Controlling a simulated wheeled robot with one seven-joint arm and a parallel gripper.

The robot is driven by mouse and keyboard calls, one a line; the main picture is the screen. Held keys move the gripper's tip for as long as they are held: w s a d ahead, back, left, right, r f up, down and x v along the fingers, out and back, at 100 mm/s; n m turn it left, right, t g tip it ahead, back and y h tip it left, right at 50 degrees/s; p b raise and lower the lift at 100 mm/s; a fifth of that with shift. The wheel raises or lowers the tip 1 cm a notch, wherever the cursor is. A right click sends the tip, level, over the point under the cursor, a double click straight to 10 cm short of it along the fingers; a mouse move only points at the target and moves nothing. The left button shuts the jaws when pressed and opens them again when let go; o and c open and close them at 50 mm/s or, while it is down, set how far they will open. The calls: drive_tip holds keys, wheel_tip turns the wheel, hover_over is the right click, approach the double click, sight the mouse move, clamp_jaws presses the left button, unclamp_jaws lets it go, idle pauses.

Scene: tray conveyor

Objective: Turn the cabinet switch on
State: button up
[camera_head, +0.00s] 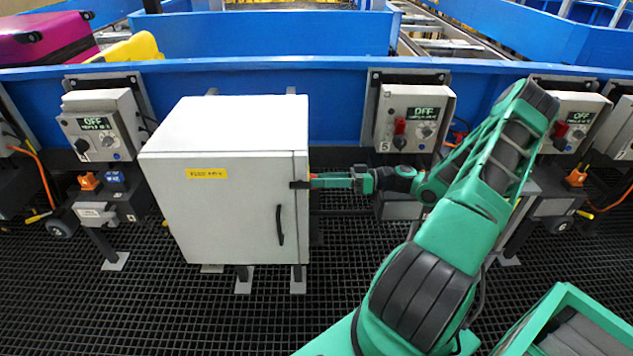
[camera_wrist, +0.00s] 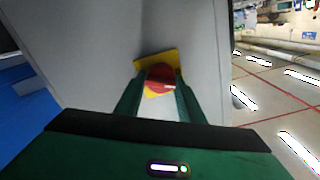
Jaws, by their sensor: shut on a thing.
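The cabinet (camera_head: 225,215) is a light grey box with a yellow label and a dark door handle (camera_head: 280,225) on its front; its door looks closed. The cabinet switch (camera_wrist: 160,76) is a red rotary knob on a yellow plate (camera_wrist: 170,58) on the cabinet's side wall. In the head view the switch is mostly hidden at the cabinet's right side. My gripper (camera_head: 306,182) reaches in from the right to that side. In the wrist view my gripper (camera_wrist: 161,84) has its two green fingers around the red knob, shut on it.
Grey control boxes with OFF displays stand along the blue conveyor wall: one (camera_head: 100,125) left of the cabinet, one (camera_head: 412,118) behind my arm, another (camera_head: 575,120) at right. A pink suitcase (camera_head: 45,38) lies at the back left. Black grating (camera_head: 180,315) covers the floor.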

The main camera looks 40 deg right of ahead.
drive_tip(key=m, duration=0.6)
drive_tip(key=shift+w+d+f+m, duration=0.1)
drive_tip(key=shift+w+d+m, duration=0.1)
drive_tip(key=shift+d+m, duration=0.1)
drive_tip(key=m, duration=0.6)
drive_tip(key=shift+f+m, duration=0.2)
drive_tip(key=shift+m, duration=0.1)
drive_tip(key=o, duration=1)
drive_tip(key=shift+f, duration=0.1)
drive_tip(key=shift+o, duration=0.2)
drive_tip(key=shift+a, duration=0.1)
drive_tip(key=shift+s, duration=0.1)
